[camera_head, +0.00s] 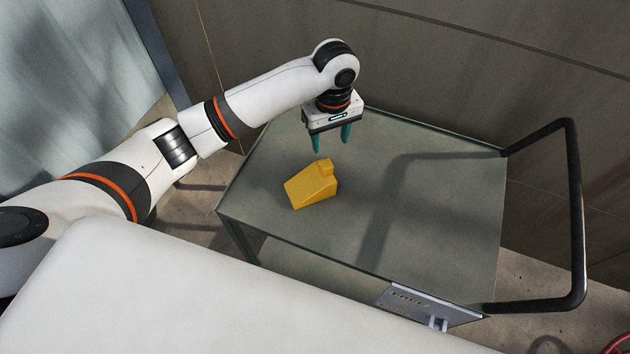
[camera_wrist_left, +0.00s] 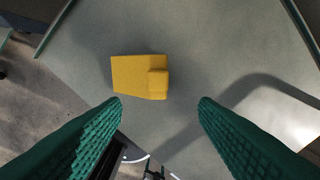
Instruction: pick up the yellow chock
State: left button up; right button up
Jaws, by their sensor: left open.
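The yellow chock (camera_head: 311,187) is a wedge with a small raised block at one end. It lies on the grey top of the cart (camera_head: 440,220), left of the middle. In the left wrist view the chock (camera_wrist_left: 138,75) shows whole, above the gap between the fingers. My left gripper (camera_head: 330,146) has green fingers that point down. It is open and empty, above the cart top and a little beyond the chock in the head view. Its fingers also show in the left wrist view (camera_wrist_left: 160,128), apart from the chock. My right gripper is not in view.
The cart has a black handle (camera_head: 576,200) on its right side and a small plate (camera_head: 428,303) on its front edge. A dark panelled wall (camera_head: 450,65) stands behind the cart. The cart top right of the chock is clear.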

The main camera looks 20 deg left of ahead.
aim_at(326, 163)
pick_arm(q)
notch_tip(326, 163, down, 6)
jog(key=shift+r, duration=0.1)
jog(key=shift+w+a+f+p, duration=0.1)
jog(key=shift+a+f+p, duration=0.1)
jog(key=shift+f, duration=1.15)
jog(key=shift+w+a+f+p, duration=0.1)
jog(key=shift+a+f+p, duration=0.1)
jog(key=shift+f, duration=1.1)
grip_shut()
